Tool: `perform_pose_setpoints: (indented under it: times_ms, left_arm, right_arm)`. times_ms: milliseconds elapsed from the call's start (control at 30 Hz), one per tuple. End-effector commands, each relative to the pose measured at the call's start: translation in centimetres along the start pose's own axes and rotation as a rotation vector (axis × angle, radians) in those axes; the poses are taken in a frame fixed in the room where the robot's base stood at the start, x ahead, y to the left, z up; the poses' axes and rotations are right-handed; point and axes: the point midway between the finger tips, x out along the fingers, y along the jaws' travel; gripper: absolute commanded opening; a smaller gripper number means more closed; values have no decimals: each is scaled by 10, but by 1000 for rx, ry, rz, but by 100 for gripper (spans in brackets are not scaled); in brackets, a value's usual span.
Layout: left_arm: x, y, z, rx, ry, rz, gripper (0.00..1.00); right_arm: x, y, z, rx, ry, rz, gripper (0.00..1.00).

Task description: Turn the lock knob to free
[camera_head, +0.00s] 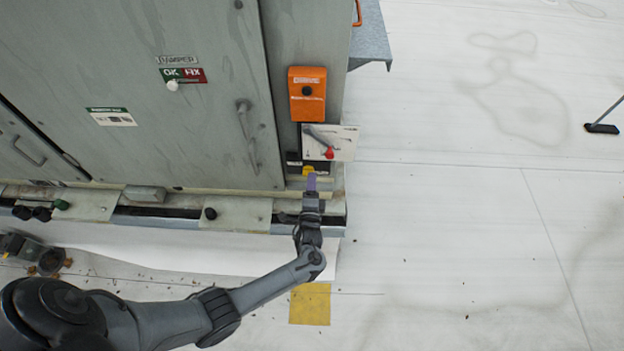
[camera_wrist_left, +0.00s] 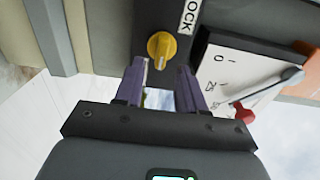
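The lock knob (camera_wrist_left: 161,49) is a small yellow knob on a dark panel, beside a label reading "OCK" in the left wrist view. In the head view the knob (camera_head: 308,170) shows low on the cabinet's right face, partly hidden. My left gripper (camera_wrist_left: 161,72) has two purple fingers spread apart with a gap between them, just short of the knob and apparently not touching it. In the head view the left gripper (camera_head: 311,178) is right below the knob. My right gripper is in neither view.
A white plate with a red-tipped lever (camera_head: 345,142) sticks out above the knob. An orange box (camera_head: 307,93) is above that. A grey cabinet (camera_head: 170,90) with handles stands to the left. The pale roof (camera_head: 470,220) to the right is mostly clear.

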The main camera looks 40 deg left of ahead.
Motion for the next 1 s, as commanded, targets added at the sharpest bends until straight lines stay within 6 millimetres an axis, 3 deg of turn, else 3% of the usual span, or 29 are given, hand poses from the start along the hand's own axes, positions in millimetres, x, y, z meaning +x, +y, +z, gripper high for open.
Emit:
perform_pose_setpoints:
  times_ms: [300, 500, 1000]
  left_arm:
    - [-56, 1, 0, -2, 1, 3, 39]
    - [-80, 0, 0, -1, 0, 1, 39]
    - [-89, 0, 0, -1, 1, 1, 39]
  right_arm:
    - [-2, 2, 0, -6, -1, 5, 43]
    - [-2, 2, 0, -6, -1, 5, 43]
    - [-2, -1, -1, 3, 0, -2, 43]
